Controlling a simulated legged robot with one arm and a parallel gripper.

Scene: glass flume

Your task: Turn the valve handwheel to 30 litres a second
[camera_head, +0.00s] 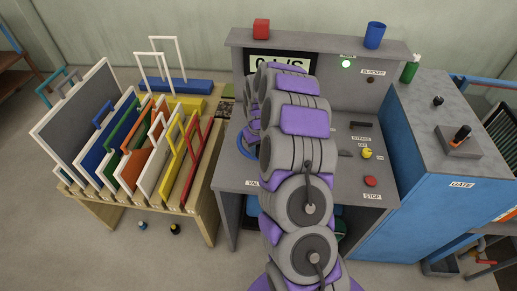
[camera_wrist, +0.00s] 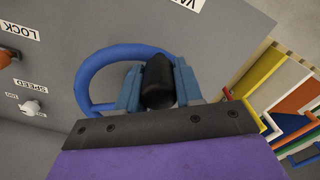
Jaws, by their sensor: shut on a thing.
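The blue valve handwheel (camera_wrist: 92,72) sits on the grey console panel in the wrist view. In the head view only a blue arc of the handwheel (camera_head: 242,147) shows left of my arm. My gripper (camera_wrist: 158,88) is shut on the wheel's black knob (camera_wrist: 158,72), with one blue-grey finger on each side of it. The flow display (camera_head: 267,62) stands at the console's back. My arm covers part of it; its reading ends in what looks like L/S, and the digits are not clear.
A green lamp (camera_head: 346,63) glows beside a dark lamp labelled BLOCKED (camera_head: 370,80). An orange LOCK control (camera_wrist: 8,57) and a white SPEED knob (camera_wrist: 31,107) are left of the wheel. A red STOP button (camera_head: 370,181) is at right. A rack of coloured frames (camera_head: 197,214) stands left.

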